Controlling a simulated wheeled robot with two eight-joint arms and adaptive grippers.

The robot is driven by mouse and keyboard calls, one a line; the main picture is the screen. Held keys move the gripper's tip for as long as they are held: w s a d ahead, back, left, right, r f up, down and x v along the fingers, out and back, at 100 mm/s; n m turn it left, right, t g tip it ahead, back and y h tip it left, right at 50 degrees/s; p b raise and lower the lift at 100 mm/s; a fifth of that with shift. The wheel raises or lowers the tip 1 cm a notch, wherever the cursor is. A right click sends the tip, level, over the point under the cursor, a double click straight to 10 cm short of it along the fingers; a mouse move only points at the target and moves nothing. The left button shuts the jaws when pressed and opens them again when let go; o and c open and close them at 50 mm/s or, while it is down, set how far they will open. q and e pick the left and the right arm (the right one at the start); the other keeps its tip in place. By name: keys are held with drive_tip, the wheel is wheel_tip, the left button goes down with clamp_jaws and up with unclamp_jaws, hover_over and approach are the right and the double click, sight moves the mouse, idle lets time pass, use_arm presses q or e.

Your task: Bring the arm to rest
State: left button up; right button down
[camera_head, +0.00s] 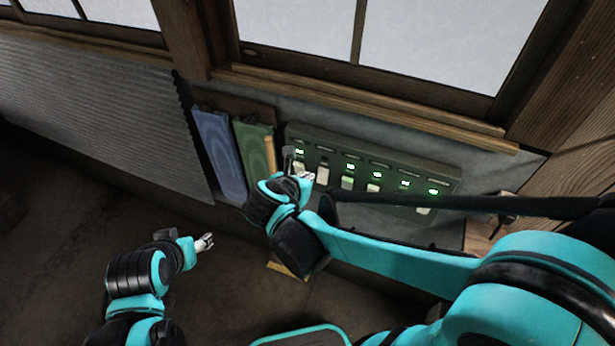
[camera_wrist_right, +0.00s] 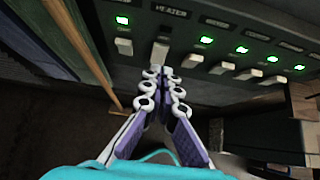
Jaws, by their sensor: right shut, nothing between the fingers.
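My right gripper (camera_head: 306,176) is shut and empty, in front of the left part of a dark switch panel (camera_head: 400,160). In the right wrist view its closed fingertips (camera_wrist_right: 163,74) are just below a pale switch (camera_wrist_right: 159,53) under a label reading HEATER. I cannot tell whether they touch it. No green light shows above that switch; the other switches in view have lit green lights. My left gripper (camera_head: 205,242) hangs low at the left, away from the panel; its fingers are too small to read.
A blue board (camera_head: 219,150) and a green board (camera_head: 255,150) lean left of the panel. A thin wooden stick (camera_wrist_right: 105,85) stands close left of my right gripper. Corrugated sheet (camera_head: 90,105) covers the wall further left. A window (camera_head: 420,40) is above. The floor (camera_head: 60,240) at lower left looks clear.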

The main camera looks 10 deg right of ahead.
idle(0.3)
drive_tip(key=s+d+m+y+b, duration=0.1)
drive_tip(key=s+m, duration=0.5)
drive_tip(key=m, duration=0.8)
drive_tip(key=s+d+m+g+y+b, duration=0.1)
drive_tip(key=s+d+m+y, duration=0.3)
drive_tip(key=m, duration=1.1)
drive_tip(key=shift+s+d+f+y, duration=0.3)
drive_tip(key=shift+s+d+f, duration=0.15)
drive_tip(key=shift+s+d, duration=0.65)
